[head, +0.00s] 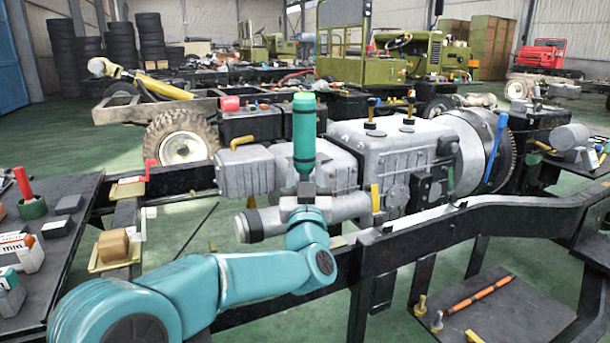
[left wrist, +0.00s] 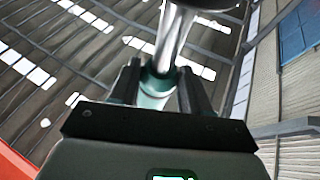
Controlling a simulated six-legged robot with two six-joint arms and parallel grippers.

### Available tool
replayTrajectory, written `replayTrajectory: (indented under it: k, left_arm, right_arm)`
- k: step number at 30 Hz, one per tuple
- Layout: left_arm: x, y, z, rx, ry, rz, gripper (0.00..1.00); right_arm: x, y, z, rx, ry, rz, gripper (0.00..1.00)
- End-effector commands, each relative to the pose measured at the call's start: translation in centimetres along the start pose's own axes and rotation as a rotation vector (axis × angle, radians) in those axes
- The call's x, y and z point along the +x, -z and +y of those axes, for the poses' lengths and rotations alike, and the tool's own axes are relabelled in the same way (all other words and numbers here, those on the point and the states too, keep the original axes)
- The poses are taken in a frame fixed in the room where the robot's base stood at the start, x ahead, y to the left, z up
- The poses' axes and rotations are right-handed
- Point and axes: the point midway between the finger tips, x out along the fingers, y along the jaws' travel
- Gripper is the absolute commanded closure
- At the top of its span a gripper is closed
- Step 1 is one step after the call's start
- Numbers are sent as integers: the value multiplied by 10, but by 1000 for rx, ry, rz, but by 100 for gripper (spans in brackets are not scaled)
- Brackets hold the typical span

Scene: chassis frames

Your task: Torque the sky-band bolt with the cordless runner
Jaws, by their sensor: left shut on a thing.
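My left gripper (head: 306,188) is shut on a green cylindrical tool with a dark band (head: 304,130), which looks like the cordless runner. It stands upright above the gripper, in front of the grey gearbox (head: 390,150). In the left wrist view the fingers (left wrist: 160,85) close around its green and metal shaft (left wrist: 172,38). My right gripper is not in view.
The black chassis rail (head: 450,225) runs across in front of the gearbox. A dark side table (head: 75,225) with boxes is at left. A low dark tray (head: 510,310) holds an orange rod (head: 480,293) and small yellow fittings. A blue-handled lever (head: 495,150) stands by the bell housing.

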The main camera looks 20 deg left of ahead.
Motion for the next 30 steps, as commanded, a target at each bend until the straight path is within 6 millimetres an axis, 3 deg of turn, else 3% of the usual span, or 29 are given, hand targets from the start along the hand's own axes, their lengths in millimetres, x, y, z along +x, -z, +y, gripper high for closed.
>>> replayTrajectory:
  k: [30]
  left_arm:
    - [-2, -9, 1, 4, -4, -16, 100]
  right_arm:
    - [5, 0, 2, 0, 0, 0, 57]
